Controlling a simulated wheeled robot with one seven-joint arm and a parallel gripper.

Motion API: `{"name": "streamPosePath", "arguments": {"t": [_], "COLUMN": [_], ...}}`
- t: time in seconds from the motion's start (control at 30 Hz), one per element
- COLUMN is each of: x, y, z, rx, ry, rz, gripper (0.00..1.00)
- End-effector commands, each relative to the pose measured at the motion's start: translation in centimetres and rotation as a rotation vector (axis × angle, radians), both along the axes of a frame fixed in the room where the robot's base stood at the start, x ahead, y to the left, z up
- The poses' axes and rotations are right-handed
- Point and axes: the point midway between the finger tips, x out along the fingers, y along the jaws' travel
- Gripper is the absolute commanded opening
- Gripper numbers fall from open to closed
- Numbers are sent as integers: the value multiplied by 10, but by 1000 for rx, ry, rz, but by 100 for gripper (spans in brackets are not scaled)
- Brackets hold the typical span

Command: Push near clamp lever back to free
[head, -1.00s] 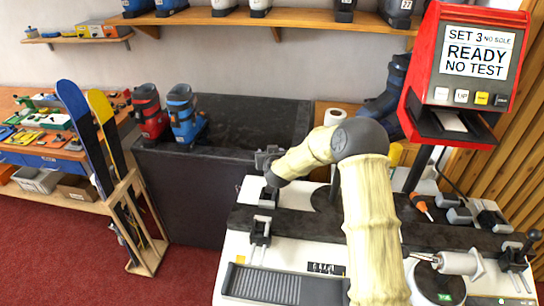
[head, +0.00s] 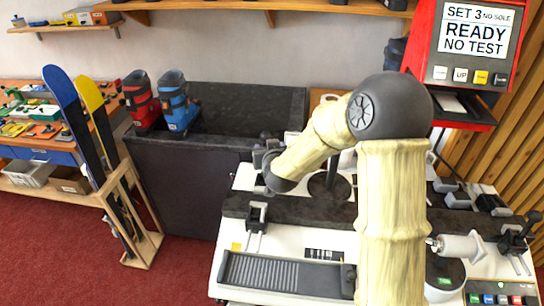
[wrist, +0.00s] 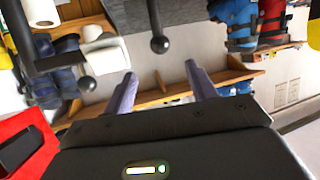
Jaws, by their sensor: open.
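The bench machine (head: 290,245) is white with a dark top strip. A black clamp (head: 257,215) stands upright on its left part, nearer to me. My gripper (head: 268,157) is behind this clamp in the head view, partly hidden by my arm. In the wrist view my gripper (wrist: 161,72) is open, with its two fingers apart and nothing held. A black lever with a ball knob (wrist: 160,45) hangs between and just beyond the fingertips, with no clear contact. A second ball-ended lever (wrist: 86,84) is left of the fingers. I cannot tell which clamp each lever belongs to.
Another clamp with a black lever (head: 520,238) stands at the right end. The red display box (head: 425,45) reads "READY NO TEST". A dark bin (head: 190,195) bears a red boot (head: 140,98) and a blue boot (head: 178,100). Skis (head: 75,120) stand at left.

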Motion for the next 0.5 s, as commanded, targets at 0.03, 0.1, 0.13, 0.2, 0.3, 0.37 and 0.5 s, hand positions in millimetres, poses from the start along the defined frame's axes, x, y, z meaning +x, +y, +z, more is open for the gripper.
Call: {"name": "streamPosePath", "arguments": {"t": [0.03, 0.1, 0.13, 0.2, 0.3, 0.37, 0.5], "x": [-7, -17, -20, -28, -36, -39, -41], "y": [-1, -2, -2, -3, -4, -4, -5], "z": [2, 5, 8, 11, 14, 15, 16], "rx": [-1, -2, -2, -1, -1, 0, 0], "ry": [-2, -2, -2, -1, 0, 0, 1], "rz": [0, 1, 1, 2, 1, 1, 1], "gripper": [57, 57, 57, 57, 57, 57, 57]}}
